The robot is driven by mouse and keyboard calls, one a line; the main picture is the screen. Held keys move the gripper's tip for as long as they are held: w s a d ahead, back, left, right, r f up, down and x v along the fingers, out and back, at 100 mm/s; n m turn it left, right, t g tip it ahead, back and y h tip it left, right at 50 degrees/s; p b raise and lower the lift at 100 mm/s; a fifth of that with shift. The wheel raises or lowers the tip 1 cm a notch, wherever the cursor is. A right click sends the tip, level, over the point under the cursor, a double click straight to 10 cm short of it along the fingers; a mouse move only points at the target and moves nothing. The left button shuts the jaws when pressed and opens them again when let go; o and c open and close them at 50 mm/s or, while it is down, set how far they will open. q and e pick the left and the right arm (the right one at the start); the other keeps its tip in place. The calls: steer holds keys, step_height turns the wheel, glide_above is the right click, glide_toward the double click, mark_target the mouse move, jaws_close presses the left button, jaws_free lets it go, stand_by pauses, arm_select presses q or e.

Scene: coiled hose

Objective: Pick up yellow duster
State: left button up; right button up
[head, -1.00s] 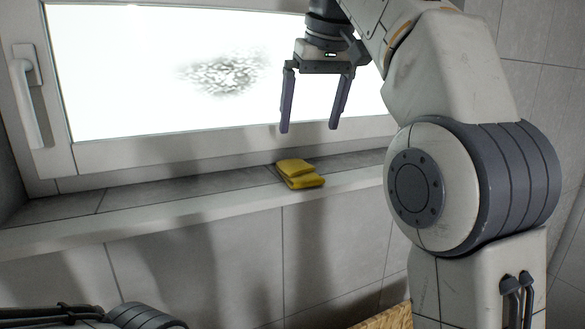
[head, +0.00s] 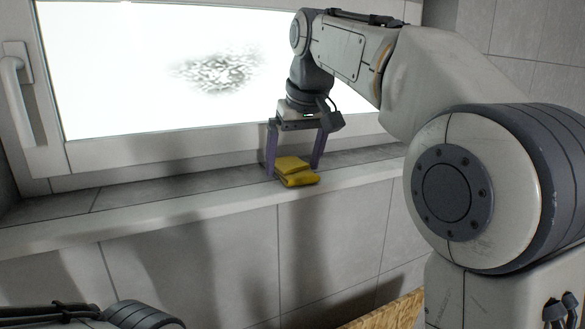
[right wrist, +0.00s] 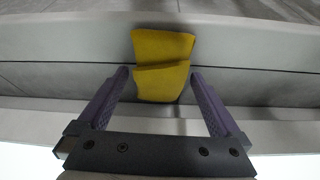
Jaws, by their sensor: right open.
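The yellow duster (head: 295,172) lies folded on the grey tiled window sill, near its front edge. In the right wrist view the duster (right wrist: 162,66) sits ahead of and between the two fingers, its near end close to the fingertip line. My right gripper (head: 293,172) is open and points down over the sill, one finger on each side of the duster. In the right wrist view the open right gripper (right wrist: 157,74) holds nothing. I cannot tell whether a finger touches the cloth. My left gripper is out of view.
The sill (head: 140,195) runs below a bright window with a dark smudge (head: 218,72) on the pane. A window handle (head: 20,100) juts out at the left. The sill left of the duster is clear. A woven yellowish surface (head: 385,315) shows below.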

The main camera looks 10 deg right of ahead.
mark_target(290, 161)
steer(key=c, duration=1.1)
steer(key=shift+r, duration=0.8)
step_height(290, 161, up, 2)
steer(key=shift+w+r, duration=0.1)
steer(key=s+d+r, duration=0.2)
steer(key=s, duration=0.1)
steer(key=s+d+r, duration=0.2)
steer(key=s+d, duration=0.1)
steer(key=s+d+r, duration=0.2)
steer(key=d+r, duration=0.1)
steer(key=shift+s+r+b, duration=0.1)
steer(key=shift+s+b, duration=0.25)
steer(key=shift+s, duration=0.05)
